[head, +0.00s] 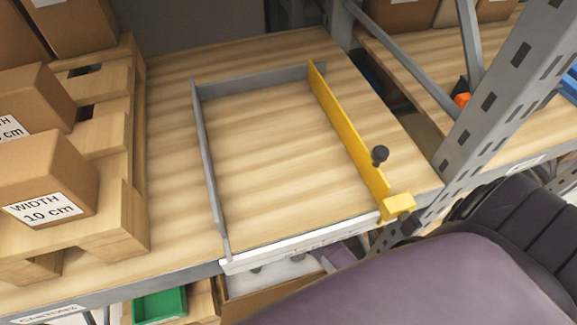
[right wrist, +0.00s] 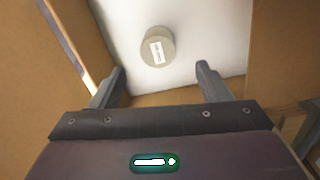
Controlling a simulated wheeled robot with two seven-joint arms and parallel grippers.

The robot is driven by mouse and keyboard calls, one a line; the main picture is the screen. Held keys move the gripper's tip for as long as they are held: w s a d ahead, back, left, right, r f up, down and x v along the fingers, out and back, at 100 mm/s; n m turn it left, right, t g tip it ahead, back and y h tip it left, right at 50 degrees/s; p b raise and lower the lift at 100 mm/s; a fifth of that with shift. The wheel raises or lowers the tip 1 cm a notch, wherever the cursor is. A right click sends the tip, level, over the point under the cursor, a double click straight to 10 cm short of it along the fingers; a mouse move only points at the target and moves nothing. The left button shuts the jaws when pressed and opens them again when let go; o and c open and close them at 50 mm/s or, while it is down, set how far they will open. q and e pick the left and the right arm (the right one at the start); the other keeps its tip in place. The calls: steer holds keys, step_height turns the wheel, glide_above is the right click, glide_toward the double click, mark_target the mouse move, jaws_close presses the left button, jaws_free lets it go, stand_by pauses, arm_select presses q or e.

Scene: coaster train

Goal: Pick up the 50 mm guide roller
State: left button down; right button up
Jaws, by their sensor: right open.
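In the right wrist view a round, grey-beige roller (right wrist: 157,46) with a white label lies on a white surface inside a cardboard box (right wrist: 275,60). The label is too small to read, so I cannot tell its size. My right gripper (right wrist: 161,70) is open and empty. Its two fingers point toward the roller, which shows between and beyond the tips, apart from them. In the head view the cardboard box (head: 262,305) is partly visible below the shelf, with small grey shapes on its white inside. My right gripper is hidden there, and my left gripper is not in view.
A wooden shelf (head: 170,200) lies above the box, carrying a frame with grey sides and a yellow bar (head: 345,130). Cartons (head: 45,165) on a pallet stand at left. A green bin (head: 160,305) is beside the box. A grey rack post (head: 500,90) rises at right.

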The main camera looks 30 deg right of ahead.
step_height(320, 180, down, 7)
steer(key=shift+s+r+b, duration=0.1)
steer(key=shift+s+b, duration=0.05)
steer(key=shift+b, duration=0.9)
steer(key=shift+f, duration=0.3)
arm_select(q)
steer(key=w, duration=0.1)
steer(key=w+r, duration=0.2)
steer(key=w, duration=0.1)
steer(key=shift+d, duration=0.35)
arm_select(e)
steer(key=shift+r, duration=0.1)
steer(key=c, duration=1.2)
